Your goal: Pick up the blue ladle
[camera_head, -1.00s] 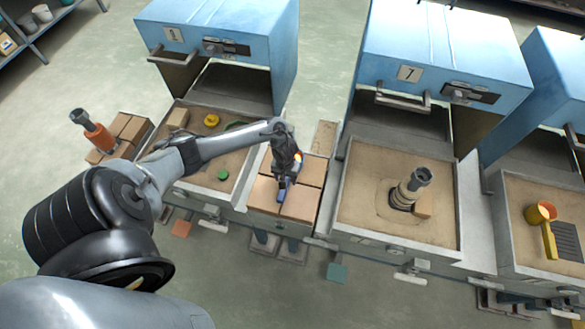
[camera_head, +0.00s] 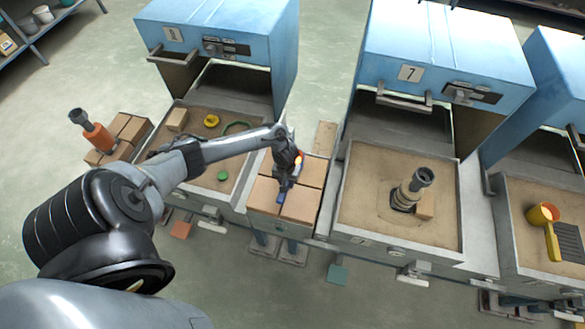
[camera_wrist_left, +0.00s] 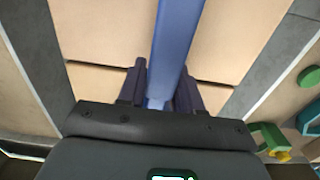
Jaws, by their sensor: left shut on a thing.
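The blue ladle (camera_head: 281,198) is over the brick-topped stand between two sand trays. In the head view a short blue end shows below my gripper, and a glowing orange spot shows just above it. My left gripper (camera_head: 285,182) is shut on the ladle's handle. In the left wrist view the blue handle (camera_wrist_left: 176,45) runs up from between the dark fingers (camera_wrist_left: 160,95) over the pale bricks. The ladle's bowl is mostly hidden by my gripper. I cannot tell whether the ladle touches the bricks. My right gripper is not in view.
Blue furnaces (camera_head: 225,25) (camera_head: 440,50) stand behind the trays. The left tray holds a yellow piece (camera_head: 211,121) and a green piece (camera_head: 223,176). A shell-like column (camera_head: 412,188) stands in the middle tray. A yellow ladle (camera_head: 548,228) lies at right.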

